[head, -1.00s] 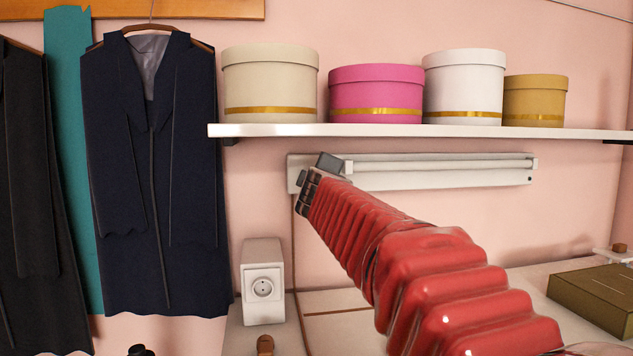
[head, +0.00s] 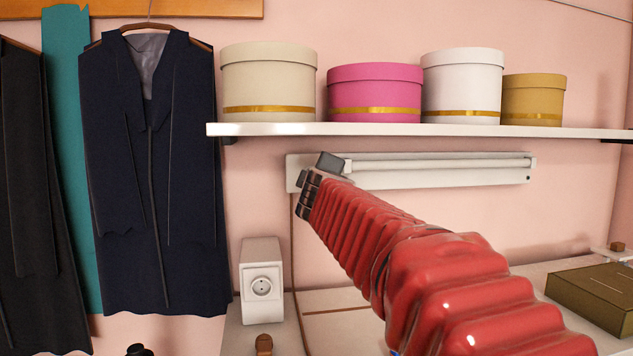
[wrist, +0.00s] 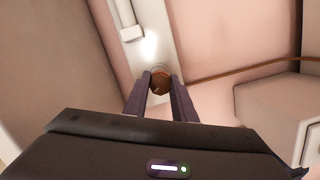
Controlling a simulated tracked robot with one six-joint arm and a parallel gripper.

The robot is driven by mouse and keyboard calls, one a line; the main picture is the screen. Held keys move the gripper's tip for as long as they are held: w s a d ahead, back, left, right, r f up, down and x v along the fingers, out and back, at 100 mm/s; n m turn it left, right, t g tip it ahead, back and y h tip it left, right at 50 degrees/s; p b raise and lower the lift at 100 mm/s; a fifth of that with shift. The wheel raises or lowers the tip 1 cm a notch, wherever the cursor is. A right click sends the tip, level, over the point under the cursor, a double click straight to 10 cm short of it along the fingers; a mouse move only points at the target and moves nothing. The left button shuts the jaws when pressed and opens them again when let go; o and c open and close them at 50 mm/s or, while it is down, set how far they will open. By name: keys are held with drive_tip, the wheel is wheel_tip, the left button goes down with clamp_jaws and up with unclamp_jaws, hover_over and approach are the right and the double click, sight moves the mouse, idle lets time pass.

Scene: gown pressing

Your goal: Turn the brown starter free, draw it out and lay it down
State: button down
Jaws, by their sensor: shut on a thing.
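The brown starter (wrist: 160,82) shows in the wrist view as a small round end between the fingertips of my gripper (wrist: 161,88). The two dark fingers are shut on its sides. It lies against the white light fitting (wrist: 150,50), with a pale ring just beyond it. I cannot tell whether it is still seated or how far it is turned. In the head view my gripper (head: 318,172) is at the left end of the wall fitting (head: 440,171), and the starter is hidden there.
A white shelf (head: 420,130) with several round boxes runs just above the fitting. A white socket box (head: 262,280) stands below on the worktop. A dark flat box (head: 595,298) lies at the right. Dark gowns (head: 150,180) hang at the left.

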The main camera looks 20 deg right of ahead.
drive_tip(key=shift+s, duration=0.1)
idle(0.3)
drive_tip(key=shift+s+a, duration=0.1)
drive_tip(key=shift+s, duration=0.4)
drive_tip(key=s+d+f+m+g+h, duration=0.1)
drive_tip(key=s+d+f+m+g, duration=0.15)
drive_tip(key=s+d, duration=0.5)
drive_tip(key=s+d+f+m+g+h, duration=0.15)
drive_tip(key=s+d+g, duration=0.25)
drive_tip(key=d, duration=0.7)
drive_tip(key=s+d+f+m+g, duration=0.1)
drive_tip(key=s+d+f+g, duration=0.2)
drive_tip(key=s+d, duration=0.45)
drive_tip(key=s+d+f+n+g+y, duration=0.1)
drive_tip(key=s+d+f+g+y, duration=0.1)
drive_tip(key=s+d+f, duration=0.3)
drive_tip(key=s+d+f+n+g+y, duration=0.1)
drive_tip(key=s+d+y, duration=0.1)
drive_tip(key=s, duration=0.5)
drive_tip(key=s+a+f+n+g+y, duration=0.1)
drive_tip(key=s+f+n+g, duration=0.1)
drive_tip(key=s, duration=0.5)
drive_tip(key=s+a+f+n+g+y, duration=0.1)
drive_tip(key=s+a+f+n+g, duration=0.1)
drive_tip(key=s+n, duration=0.2)
drive_tip(key=s, duration=0.3)
drive_tip(key=shift+a+f+g+y, duration=0.3)
drive_tip(key=shift+f+g+y, duration=0.05)
drive_tip(key=shift+f, duration=0.05)
